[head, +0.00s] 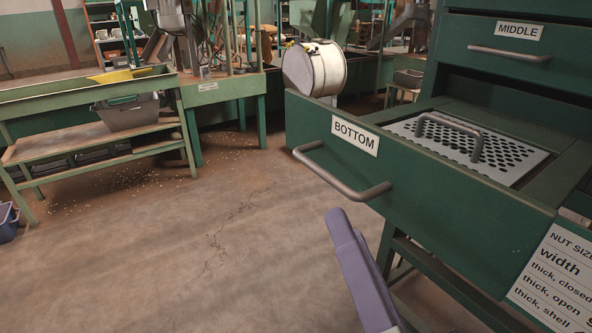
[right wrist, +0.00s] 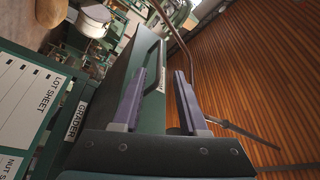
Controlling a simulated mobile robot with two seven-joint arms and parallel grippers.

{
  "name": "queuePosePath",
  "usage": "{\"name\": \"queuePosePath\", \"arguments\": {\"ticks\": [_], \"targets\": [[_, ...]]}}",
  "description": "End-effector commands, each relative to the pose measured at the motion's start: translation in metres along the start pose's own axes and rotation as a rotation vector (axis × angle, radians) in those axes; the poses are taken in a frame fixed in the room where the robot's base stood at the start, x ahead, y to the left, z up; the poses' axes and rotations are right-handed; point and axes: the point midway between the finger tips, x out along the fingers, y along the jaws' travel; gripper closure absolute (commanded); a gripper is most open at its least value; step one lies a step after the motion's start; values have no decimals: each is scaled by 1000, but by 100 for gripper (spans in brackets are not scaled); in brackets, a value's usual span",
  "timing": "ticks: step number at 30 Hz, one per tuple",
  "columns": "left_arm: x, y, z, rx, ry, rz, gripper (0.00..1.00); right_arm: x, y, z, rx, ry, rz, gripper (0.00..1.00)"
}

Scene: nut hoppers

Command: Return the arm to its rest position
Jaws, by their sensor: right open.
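My right gripper (head: 352,255) shows purple fingers in front of the green cabinet, below the handle (head: 340,178) of the drawer labelled BOTTOM (head: 440,195). In the right wrist view my right gripper (right wrist: 160,78) has its two fingers apart with nothing held. The drawer front and its bar handle appear beyond the fingers there; I cannot tell how near they are. The BOTTOM drawer is pulled out and holds a perforated metal tray (head: 405,128) with its own handle. My left gripper is not in view.
The MIDDLE drawer (head: 515,55) is above. A nut size sheet (head: 560,275) hangs at the right. A green bench (head: 90,95) with a grey bin (head: 127,112) stands at the left. A white drum (head: 312,70) is behind the drawer. Concrete floor at centre left is clear.

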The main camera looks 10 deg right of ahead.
Motion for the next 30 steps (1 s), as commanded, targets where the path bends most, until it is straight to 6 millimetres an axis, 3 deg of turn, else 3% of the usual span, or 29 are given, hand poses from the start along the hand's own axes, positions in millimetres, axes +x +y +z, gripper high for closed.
{"name": "queuePosePath", "arguments": {"ticks": [11, 14, 17, 22, 26, 30], "targets": [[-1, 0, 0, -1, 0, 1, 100, -4, -1, 0, -1, -3, 0, 58], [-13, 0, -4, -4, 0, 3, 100, 0, -11, -2, -21, -41, 7, 58], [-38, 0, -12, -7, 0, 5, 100, 10, -33, -4, -83, -150, 30, 58], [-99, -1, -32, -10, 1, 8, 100, 16, -75, -13, -291, -457, 110, 58], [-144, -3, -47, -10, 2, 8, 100, 3, -93, -33, -483, -707, 206, 58], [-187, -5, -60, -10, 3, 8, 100, -26, -106, -72, -673, -956, 340, 58]]}}
